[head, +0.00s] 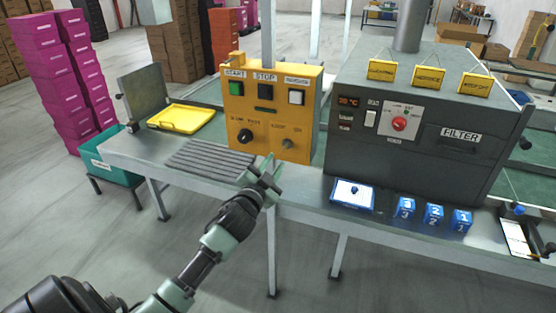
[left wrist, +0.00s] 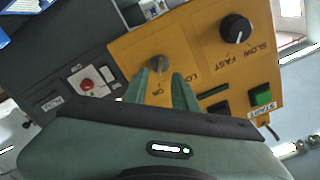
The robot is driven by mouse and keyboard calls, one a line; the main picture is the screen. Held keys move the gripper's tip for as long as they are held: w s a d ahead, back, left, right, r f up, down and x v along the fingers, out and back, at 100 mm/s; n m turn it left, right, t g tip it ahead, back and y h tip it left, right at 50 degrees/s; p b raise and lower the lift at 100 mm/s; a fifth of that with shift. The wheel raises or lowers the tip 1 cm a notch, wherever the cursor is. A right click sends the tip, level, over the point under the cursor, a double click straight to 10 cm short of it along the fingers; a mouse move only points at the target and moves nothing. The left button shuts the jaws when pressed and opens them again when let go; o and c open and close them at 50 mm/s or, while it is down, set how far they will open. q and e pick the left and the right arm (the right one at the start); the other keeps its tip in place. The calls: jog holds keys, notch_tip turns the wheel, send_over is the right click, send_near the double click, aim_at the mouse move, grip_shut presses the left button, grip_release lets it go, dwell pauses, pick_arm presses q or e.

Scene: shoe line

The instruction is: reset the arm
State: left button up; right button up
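My left arm reaches in from the lower left in the head view. Its green gripper (head: 264,175) is in front of the yellow control box (head: 311,110), just below the small grey rotary knob (head: 287,143). In the left wrist view the two green fingers (left wrist: 162,88) stand apart with nothing between them. The knob (left wrist: 159,63) lies just beyond the fingertips, and a gap to it shows in the head view. My right gripper is not seen.
A dark filter machine (head: 438,115) stands right of the box. Blue numbered blocks (head: 433,216) and a blue-framed tray (head: 352,195) lie on the bench's front edge. A grey ribbed plate (head: 210,160) and a yellow tray (head: 181,119) lie left. The floor in front is clear.

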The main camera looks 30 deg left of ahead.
pick_arm(q)
jog(key=shift+s+d, duration=0.1)
jog(key=shift+s, duration=0.2)
jog(key=s+d+f+g+h, duration=0.1)
jog(key=s+f+g, duration=0.2)
jog(key=f, duration=1)
jog(key=s+d+f+g+h, duration=0.1)
jog(key=s+f+g, duration=0.1)
jog(key=f, duration=1)
jog(key=s+d+f+n+g, duration=0.1)
jog(key=s+d+f+g, duration=0.1)
jog(key=s+f, duration=0.45)
jog(key=s+d+f+g, duration=0.15)
jog(key=s+f, duration=0.25)
jog(key=f, duration=0.5)
jog(key=s+d+f+g, duration=0.2)
jog(key=s+d+f, duration=0.2)
jog(key=s, duration=0.8)
jog(key=s+d+f+g+h, duration=0.1)
jog(key=s+d+f+g, duration=0.2)
jog(key=s+f, duration=0.6)
jog(key=s+d+f+n+g+h, duration=0.1)
jog(key=s+d+f+g, duration=0.2)
jog(key=s, duration=1.4)
notch_tip(320, 180, down, 4)
jog(key=shift+d+f, duration=0.15)
jog(key=shift+d, duration=0.85)
